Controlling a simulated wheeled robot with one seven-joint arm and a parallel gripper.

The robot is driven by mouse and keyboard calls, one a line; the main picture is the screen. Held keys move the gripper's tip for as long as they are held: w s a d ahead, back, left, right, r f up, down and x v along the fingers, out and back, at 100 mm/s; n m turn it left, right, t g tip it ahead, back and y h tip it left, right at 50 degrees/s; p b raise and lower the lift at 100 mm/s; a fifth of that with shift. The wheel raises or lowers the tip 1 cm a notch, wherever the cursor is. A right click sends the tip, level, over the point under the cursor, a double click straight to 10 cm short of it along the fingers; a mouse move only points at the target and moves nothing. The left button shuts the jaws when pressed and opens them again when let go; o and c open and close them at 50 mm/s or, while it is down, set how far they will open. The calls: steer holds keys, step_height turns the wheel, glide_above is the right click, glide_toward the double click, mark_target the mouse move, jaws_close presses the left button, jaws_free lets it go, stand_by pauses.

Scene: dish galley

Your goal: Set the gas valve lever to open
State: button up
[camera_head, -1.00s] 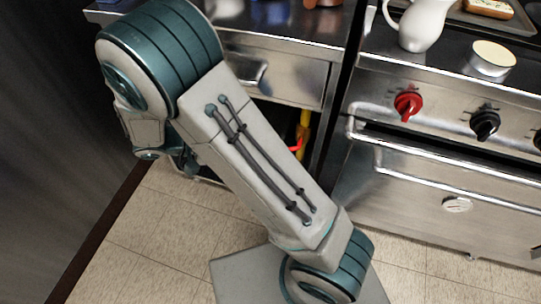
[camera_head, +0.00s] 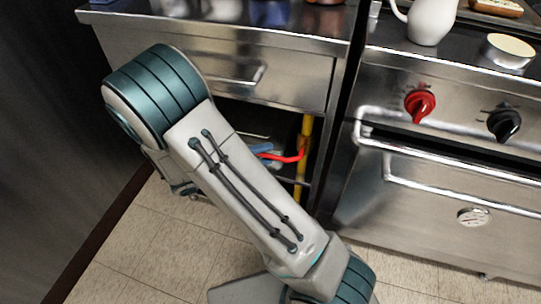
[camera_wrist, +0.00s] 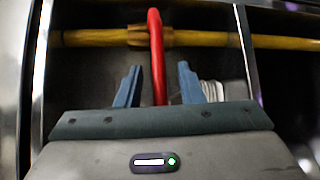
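The gas valve's red lever (camera_head: 292,157) shows in the head view inside the open bay below the counter. It sticks out roughly crosswise from a yellow pipe (camera_head: 303,176). In the wrist view the red lever (camera_wrist: 156,50) runs from the yellow pipe (camera_wrist: 90,38) down between my fingers. My gripper (camera_wrist: 158,80) is open, with one blue finger on each side of the lever and a visible gap on both sides. In the head view my gripper (camera_head: 264,151) is partly hidden behind my arm. The lever's lower end is hidden by my gripper in the wrist view.
A steel counter with a drawer (camera_head: 225,70) stands above the bay. A stove with a red knob (camera_head: 420,104), a black knob (camera_head: 504,124) and an oven door handle (camera_head: 440,178) stands to the right. Bay walls border the gripper. Tiled floor (camera_head: 150,240) is clear at the left.

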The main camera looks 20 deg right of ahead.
steer(key=shift+w+d+f, duration=0.1)
steer(key=shift+d, duration=0.6)
steer(key=shift+w+d+f, duration=0.1)
steer(key=shift+d, duration=0.55)
jaws_close()
steer(key=shift+a+r, duration=0.1)
